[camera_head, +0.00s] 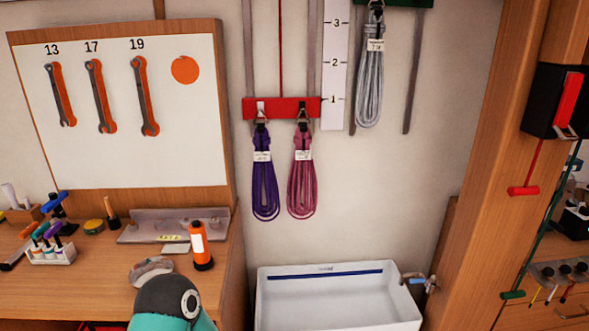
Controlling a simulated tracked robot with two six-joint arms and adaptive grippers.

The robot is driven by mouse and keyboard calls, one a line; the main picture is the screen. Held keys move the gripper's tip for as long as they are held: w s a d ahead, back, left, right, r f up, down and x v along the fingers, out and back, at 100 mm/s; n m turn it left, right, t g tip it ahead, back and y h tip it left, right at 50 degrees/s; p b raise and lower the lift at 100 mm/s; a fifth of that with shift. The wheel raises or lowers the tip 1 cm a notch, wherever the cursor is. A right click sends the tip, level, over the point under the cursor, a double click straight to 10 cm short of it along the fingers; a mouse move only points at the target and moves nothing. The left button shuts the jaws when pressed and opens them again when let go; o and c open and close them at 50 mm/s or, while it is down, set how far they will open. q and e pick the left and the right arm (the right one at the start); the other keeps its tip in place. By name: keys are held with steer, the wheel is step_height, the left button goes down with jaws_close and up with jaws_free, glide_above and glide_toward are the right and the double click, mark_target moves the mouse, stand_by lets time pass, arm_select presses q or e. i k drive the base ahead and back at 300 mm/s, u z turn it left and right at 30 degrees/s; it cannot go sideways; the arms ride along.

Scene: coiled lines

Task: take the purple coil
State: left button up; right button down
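The purple coil (265,188) hangs in the head view from a hook on the left of a red bar (281,107) on the wall. It hangs straight down in long loops with a white label near its top. A pink coil (302,187) hangs just to its right from the same bar, also labelled, with a narrow gap between them. Neither of my grippers is in view. A teal and black part at the bottom left looks like one of my arm links.
A white basin (338,308) stands below and right of the coils. A grey coil (370,85) hangs higher at the right. An orange bottle (200,246) stands on the wooden bench (95,290) at left. A wooden post (500,160) bounds the right. Wall beside the pink coil is clear.

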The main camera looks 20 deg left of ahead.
mark_target(263, 153)
steer(key=z, duration=0.05)
steer(key=i, duration=1.15)
steer(key=u, duration=0.35)
